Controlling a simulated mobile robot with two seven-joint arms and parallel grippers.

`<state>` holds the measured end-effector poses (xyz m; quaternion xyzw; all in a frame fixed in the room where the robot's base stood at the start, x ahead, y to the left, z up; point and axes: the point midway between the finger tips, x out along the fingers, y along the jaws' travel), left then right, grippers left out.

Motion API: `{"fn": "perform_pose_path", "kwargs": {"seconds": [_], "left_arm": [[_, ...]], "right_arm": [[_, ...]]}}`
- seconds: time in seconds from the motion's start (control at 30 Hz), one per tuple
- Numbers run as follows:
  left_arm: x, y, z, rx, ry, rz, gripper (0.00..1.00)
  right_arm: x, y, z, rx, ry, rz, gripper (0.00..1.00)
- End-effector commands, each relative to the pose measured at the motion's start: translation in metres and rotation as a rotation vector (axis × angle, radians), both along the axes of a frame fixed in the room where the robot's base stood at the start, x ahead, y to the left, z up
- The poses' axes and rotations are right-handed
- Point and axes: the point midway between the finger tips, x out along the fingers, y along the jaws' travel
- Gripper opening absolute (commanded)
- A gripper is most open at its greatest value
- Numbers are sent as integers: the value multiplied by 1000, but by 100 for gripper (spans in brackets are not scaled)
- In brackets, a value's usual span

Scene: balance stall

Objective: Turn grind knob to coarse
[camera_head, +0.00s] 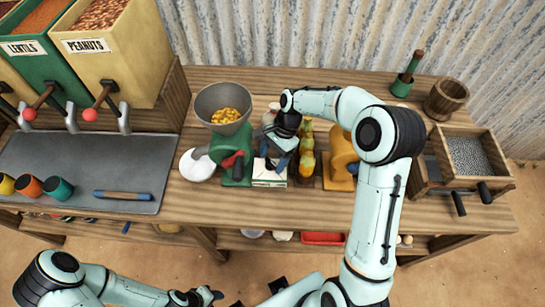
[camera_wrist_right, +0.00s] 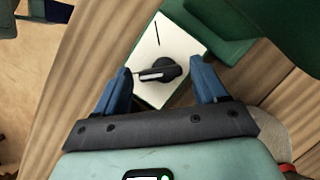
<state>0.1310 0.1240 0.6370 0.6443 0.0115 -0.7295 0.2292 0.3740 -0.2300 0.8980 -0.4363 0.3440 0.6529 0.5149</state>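The white plate shows in the head view as the top of a small box (camera_head: 269,180) beside the green grinder (camera_head: 237,172). My right gripper (camera_wrist_right: 161,67) is open, with one blue finger on each side of the knob; contact is not clear. In the head view my right gripper (camera_head: 281,160) is over the box and hides the knob. My left gripper (camera_head: 212,294) is low at the bottom edge; its opening is unclear.
A bowl hopper with yellow pieces (camera_head: 226,115) tops the grinder, and a white dish (camera_head: 196,167) is left of it. Bottles (camera_head: 308,160) and a yellow machine (camera_head: 341,165) stand right of the box. A grey tray (camera_head: 60,160) lies left.

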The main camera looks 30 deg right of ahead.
Motion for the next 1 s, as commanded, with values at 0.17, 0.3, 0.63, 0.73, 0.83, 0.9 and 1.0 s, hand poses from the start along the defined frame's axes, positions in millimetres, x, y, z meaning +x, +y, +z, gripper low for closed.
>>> {"fn": "perform_pose_path", "kwargs": {"seconds": [0.17, 0.3, 0.63, 0.73, 0.83, 0.9, 1.0], "left_arm": [[0, 0, 0, 0, 0, 0, 43], [0, 0, 0, 0, 0, 0, 43], [-3, 0, -4, 0, 3, 0, 43], [-4, 0, -5, 0, 4, 0, 43], [-5, 0, -7, 0, 6, 0, 43], [-5, 0, -7, 0, 6, 0, 43], [-5, 0, -6, 0, 6, 0, 43]], "right_arm": [[0, 0, 0, 0, 0, 0, 22], [0, 0, 0, 0, 0, -3, 23], [-1, 1, 0, 0, -1, -113, 23], [-2, 1, 0, 0, -1, -184, 23], [-2, 1, 1, -1, -2, -271, 23], [-3, 2, 1, -1, -2, -335, 23], [-3, 2, 1, 0, -1, -430, 23]]}}
